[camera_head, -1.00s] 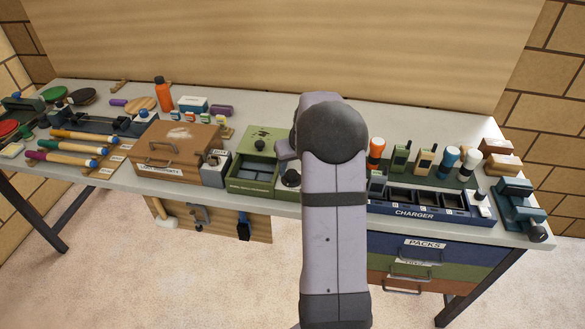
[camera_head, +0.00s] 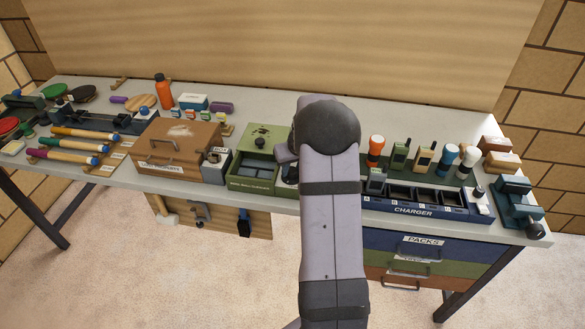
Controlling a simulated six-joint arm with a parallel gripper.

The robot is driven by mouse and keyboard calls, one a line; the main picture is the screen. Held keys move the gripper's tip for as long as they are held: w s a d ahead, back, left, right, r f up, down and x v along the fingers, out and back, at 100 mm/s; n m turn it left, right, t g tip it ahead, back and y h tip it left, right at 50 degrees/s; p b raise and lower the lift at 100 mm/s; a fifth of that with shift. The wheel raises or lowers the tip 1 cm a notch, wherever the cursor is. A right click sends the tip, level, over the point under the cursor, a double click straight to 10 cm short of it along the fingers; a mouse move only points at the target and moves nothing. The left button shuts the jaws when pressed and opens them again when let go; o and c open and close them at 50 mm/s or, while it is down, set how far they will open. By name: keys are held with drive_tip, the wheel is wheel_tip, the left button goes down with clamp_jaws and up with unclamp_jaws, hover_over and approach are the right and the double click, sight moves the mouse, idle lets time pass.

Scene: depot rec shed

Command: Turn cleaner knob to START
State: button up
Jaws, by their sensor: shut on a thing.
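A green box-shaped unit (camera_head: 238,183) stands at the front middle of the bench, with a recessed grey tray and a small print label too small to read. A black knob (camera_head: 260,142) sits on its raised back part. A dark round knob-like part (camera_head: 291,174) shows at its right end, partly covered by my arm; I cannot read any START mark. My arm reaches in from the front and its dark joint is just right of this unit.
A brown case (camera_head: 180,140) and a small grey box with a dark knob (camera_head: 217,160) stand close on the left. A blue charger rack (camera_head: 413,210) with torches and radios behind it is on the right. The bench's back strip (camera_head: 400,118) is mostly clear.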

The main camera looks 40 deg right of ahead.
drive_tip(key=shift+d+f+n+b, duration=0.1)
drive_tip(key=shift+f+n+b, duration=0.25)
drive_tip(key=shift+b, duration=0.6)
drive_tip(key=shift+n+y+b, duration=0.3)
drive_tip(key=shift+n+b, duration=0.05)
drive_tip(key=shift+b, duration=0.2)
drive_tip(key=shift+r+n+y+b, duration=0.15)
drive_tip(key=shift+n+y+b, duration=0.15)
drive_tip(key=shift+n+b, duration=0.3)
drive_tip(key=shift+r, duration=0.2)
drive_tip(key=o, duration=1)
drive_tip(key=shift+r, duration=0.1)
